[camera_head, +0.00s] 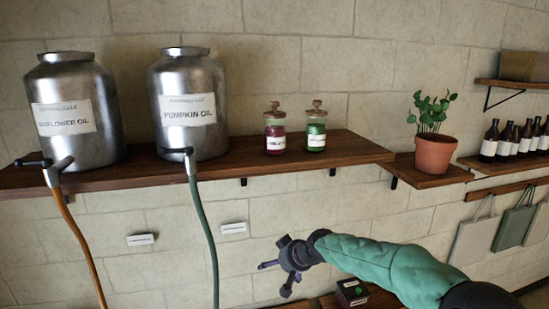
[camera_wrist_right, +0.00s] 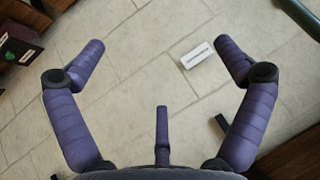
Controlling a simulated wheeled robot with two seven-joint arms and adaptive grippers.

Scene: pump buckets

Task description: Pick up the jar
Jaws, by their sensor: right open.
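Two small glass jars with stoppers stand on the wooden shelf (camera_head: 350,150). One is a red jar (camera_head: 275,131); to its right is a green jar (camera_head: 316,130). My right gripper (camera_head: 280,266) is in front of the wall, below the shelf and below the jars, touching neither. In the right wrist view its fingers (camera_wrist_right: 165,65) are spread wide with nothing between them, facing the wall. No jar shows clearly in the right wrist view. My left gripper is not in view.
Two metal oil tanks, sunflower (camera_head: 75,110) and pumpkin (camera_head: 188,105), stand on the shelf's left. An orange hose (camera_head: 82,250) and a green hose (camera_head: 206,240) hang down. A potted plant (camera_head: 434,150) stands at right, near bottles (camera_head: 505,142). A dark box (camera_head: 351,292) sits below my right arm.

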